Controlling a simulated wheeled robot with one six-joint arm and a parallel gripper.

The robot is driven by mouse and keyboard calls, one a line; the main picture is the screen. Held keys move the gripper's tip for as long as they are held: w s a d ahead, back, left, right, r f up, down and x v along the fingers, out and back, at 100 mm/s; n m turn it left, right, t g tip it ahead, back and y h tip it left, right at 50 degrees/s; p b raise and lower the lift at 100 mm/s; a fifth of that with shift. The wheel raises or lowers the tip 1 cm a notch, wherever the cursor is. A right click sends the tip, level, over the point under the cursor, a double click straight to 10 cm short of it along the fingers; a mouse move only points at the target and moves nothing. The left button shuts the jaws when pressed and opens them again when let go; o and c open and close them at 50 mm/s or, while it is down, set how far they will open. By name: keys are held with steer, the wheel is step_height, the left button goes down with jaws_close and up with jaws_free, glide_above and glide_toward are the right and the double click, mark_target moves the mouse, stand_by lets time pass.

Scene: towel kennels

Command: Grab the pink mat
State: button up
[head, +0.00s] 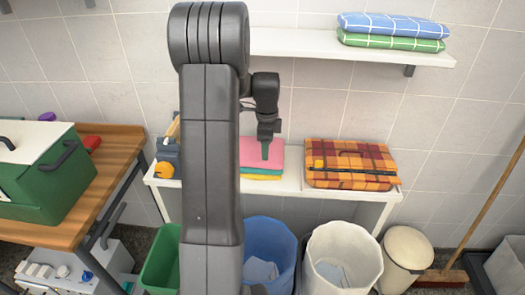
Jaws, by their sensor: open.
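The pink mat (276,156) is folded and lies on top of a small stack on the white shelf unit, with a green layer and a yellow layer (262,177) under it. My gripper (265,154) points down in front of or just over the pink mat. Its fingers are seen edge-on, open, with nothing visible between them. I cannot tell whether the tips touch the mat. My arm hides the left end of the stack.
An orange plaid folded blanket (350,164) lies to the right on the same white shelf unit (296,187). A wall shelf (300,44) holds blue and green checked towels (392,30). Bins, including a blue one (268,238) and a white one (343,245), stand below. A green box (50,185) sits on the left bench.

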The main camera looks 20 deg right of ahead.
mark_target(259, 152)
steer(key=f, duration=0.3)
steer(key=f+p, duration=0.1)
steer(key=shift+s+f, duration=0.25)
steer(key=shift+s, duration=0.1)
steer(key=shift+w+f, duration=0.1)
steer(key=shift+f, duration=0.3)
steer(key=c, duration=1.1)
